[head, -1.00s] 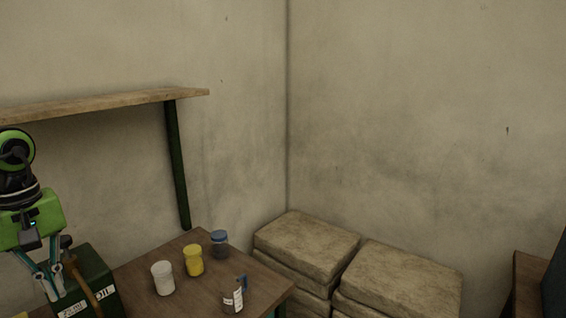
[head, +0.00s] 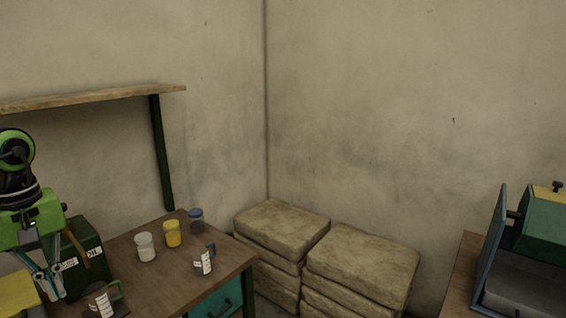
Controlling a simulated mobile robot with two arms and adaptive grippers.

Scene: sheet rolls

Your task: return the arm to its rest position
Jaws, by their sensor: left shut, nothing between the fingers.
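My left gripper (head: 52,294) is at the left edge of the head view, on the green and black left arm, pointing down. Its fingers are shut with nothing between them. It is in front of a dark green box (head: 85,258) with white labels on a wooden table (head: 135,290). I cannot tell whether it touches anything there. My right gripper is not in view.
A white jar (head: 145,247), a yellow jar (head: 172,234), a blue-lidded jar (head: 196,220) and labelled mugs (head: 203,261) stand on the table. A shelf (head: 90,96) is above. Stacked sacks (head: 360,265) fill the corner. A green machine (head: 540,225) is at right.

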